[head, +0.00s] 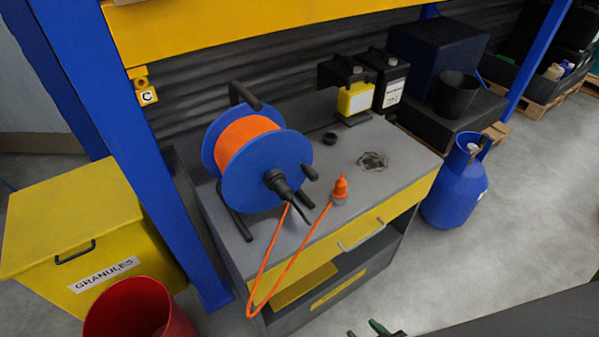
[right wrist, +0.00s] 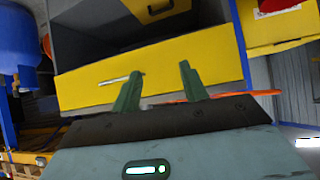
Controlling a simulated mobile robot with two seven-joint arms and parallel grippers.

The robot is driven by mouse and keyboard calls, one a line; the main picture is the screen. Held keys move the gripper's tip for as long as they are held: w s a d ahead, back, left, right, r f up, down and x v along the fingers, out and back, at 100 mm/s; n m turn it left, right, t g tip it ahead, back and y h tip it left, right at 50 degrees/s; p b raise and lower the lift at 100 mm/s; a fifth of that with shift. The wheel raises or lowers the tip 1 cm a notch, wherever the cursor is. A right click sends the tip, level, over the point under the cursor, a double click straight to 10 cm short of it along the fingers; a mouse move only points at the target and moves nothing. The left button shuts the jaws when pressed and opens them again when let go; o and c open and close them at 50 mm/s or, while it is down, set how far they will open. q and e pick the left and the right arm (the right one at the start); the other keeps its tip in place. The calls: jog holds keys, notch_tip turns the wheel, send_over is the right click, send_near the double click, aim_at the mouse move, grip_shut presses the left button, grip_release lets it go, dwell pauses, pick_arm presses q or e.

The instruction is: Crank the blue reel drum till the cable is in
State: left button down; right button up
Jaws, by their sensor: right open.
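The blue reel drum (head: 260,172) stands upright in a black frame on the grey bench top, wound with orange cable (head: 244,137). A black crank with a knob (head: 310,172) is on its front face. A loop of loose orange cable (head: 283,268) hangs over the bench's front edge and rises to an orange plug (head: 340,188) on the bench top. My right gripper (head: 376,329) shows at the bottom of the head view, below and apart from the drum. In the right wrist view its green fingers (right wrist: 160,88) are spread and empty. My left gripper is not in view.
The bench has a yellow drawer (head: 358,228) with a metal handle. A yellow granules bin (head: 75,225) and a red bucket (head: 138,312) stand left, beside a blue post (head: 130,150). Bottles (head: 356,97) stand behind; a blue gas cylinder (head: 455,187) is right.

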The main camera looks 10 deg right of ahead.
jog(key=w+a+r+n+t+y+b, duration=0.1)
jog(key=w+r+t, duration=0.1)
jog(key=w+r, duration=0.45)
jog(key=w+a+r+n+t+y+b, duration=0.1)
jog(key=w+r+t, duration=0.15)
jog(key=w, duration=0.75)
jog(key=n+t+y+b, duration=0.2)
jog(key=n, duration=0.1)
send_near(316, 179)
jog(key=x, duration=0.4)
jog(key=shift+f, duration=0.15)
jog(key=shift+w, duration=0.1)
jog(key=x, duration=0.6)
jog(key=shift+w+a+p, duration=0.15)
jog(key=shift+w+p, duration=0.15)
jog(key=shift+w+a, duration=0.2)
jog(key=shift+w, duration=0.3)
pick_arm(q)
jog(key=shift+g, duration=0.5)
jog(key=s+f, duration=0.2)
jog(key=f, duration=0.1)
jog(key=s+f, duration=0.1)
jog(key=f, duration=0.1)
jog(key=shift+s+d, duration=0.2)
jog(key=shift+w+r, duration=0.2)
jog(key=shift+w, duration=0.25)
pick_arm(e)
grip_shut()
